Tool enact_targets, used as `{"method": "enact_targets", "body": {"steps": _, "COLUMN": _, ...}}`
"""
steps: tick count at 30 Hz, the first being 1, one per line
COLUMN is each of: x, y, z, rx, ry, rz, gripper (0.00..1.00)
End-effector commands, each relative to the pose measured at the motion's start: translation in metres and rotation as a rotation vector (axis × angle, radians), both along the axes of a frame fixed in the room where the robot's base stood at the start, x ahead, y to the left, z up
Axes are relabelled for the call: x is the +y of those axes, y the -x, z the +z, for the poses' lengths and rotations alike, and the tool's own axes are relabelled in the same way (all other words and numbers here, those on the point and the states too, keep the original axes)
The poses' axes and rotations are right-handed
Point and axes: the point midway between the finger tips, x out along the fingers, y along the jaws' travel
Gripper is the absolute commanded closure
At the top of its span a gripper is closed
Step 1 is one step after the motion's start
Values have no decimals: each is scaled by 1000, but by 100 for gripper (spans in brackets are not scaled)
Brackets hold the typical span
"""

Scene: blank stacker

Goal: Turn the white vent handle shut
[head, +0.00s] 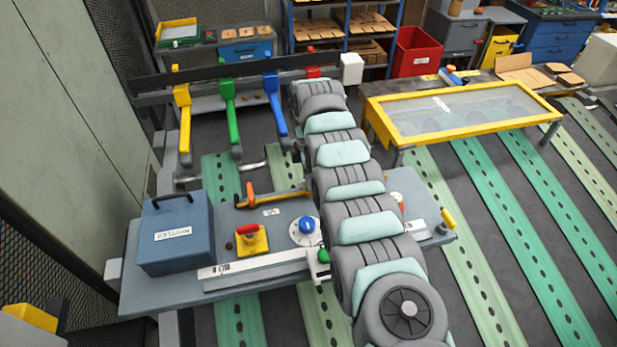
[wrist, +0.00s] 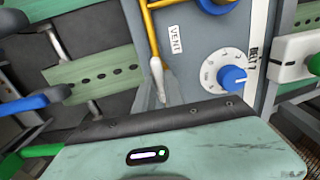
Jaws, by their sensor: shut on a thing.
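The white vent handle (wrist: 157,72) is in the upper middle of the wrist view, at the lower end of a yellow bar (wrist: 151,30). It points roughly down the picture, about in line with the bar. A VENT label (wrist: 175,39) is just right of the bar. My gripper (wrist: 161,93) is in the wrist view, with its pale housing across the bottom and its narrow fingers on the handle's lower end. It is shut on the white handle. The fingers hide part of the handle. In the head view my arm hides the handle and gripper.
A numbered dial with a blue knob (wrist: 232,77) is right of the handle. On the bench in the head view are a blue box (head: 175,240) and a red-and-yellow switch (head: 250,239). Yellow, green and blue levers (head: 228,105) hang behind. A yellow-framed table (head: 460,125) stands right.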

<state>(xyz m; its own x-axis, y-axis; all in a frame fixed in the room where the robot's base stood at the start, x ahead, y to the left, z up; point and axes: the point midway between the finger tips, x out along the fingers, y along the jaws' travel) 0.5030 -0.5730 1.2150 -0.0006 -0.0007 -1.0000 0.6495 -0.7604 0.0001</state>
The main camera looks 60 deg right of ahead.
Motion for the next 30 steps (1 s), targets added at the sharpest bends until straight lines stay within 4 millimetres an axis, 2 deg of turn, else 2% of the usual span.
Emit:
{"method": "enact_targets", "body": {"steps": 11, "x": 0, "y": -1, "z": -2, "rx": -2, "ry": 1, "rz": -117, "gripper": 100}}
{"method": "enact_targets", "body": {"steps": 30, "x": 1, "y": -2, "z": -2, "rx": -2, "ry": -1, "rz": -696, "gripper": 100}}
